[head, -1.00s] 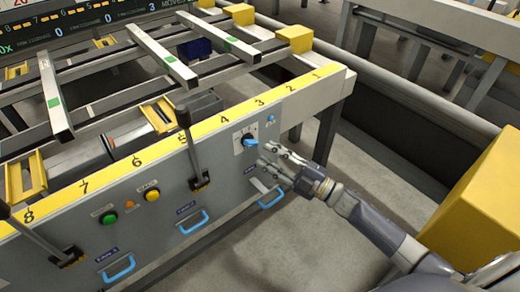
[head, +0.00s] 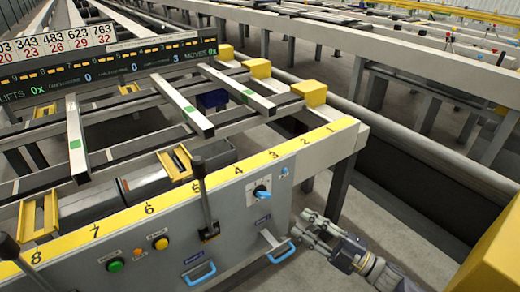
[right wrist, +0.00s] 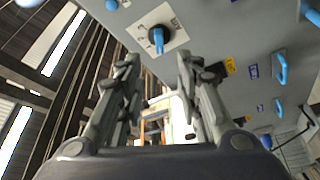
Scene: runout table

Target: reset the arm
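My right gripper (head: 312,230) is in front of the grey panel (head: 235,225), low and right of the blue rotary knob (head: 262,192), and apart from it. In the right wrist view its two fingers (right wrist: 160,95) stand apart with nothing between them. The blue knob (right wrist: 158,40) on its white plate shows ahead, above the fingertips. The right arm reaches in from the lower right. My left gripper is not in view.
The panel has blue handles (head: 281,252), levers (head: 205,200), a green button (head: 116,265) and an orange button (head: 160,243). A yellow block (head: 495,250) stands at the right edge. Dark floor lies right of the panel.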

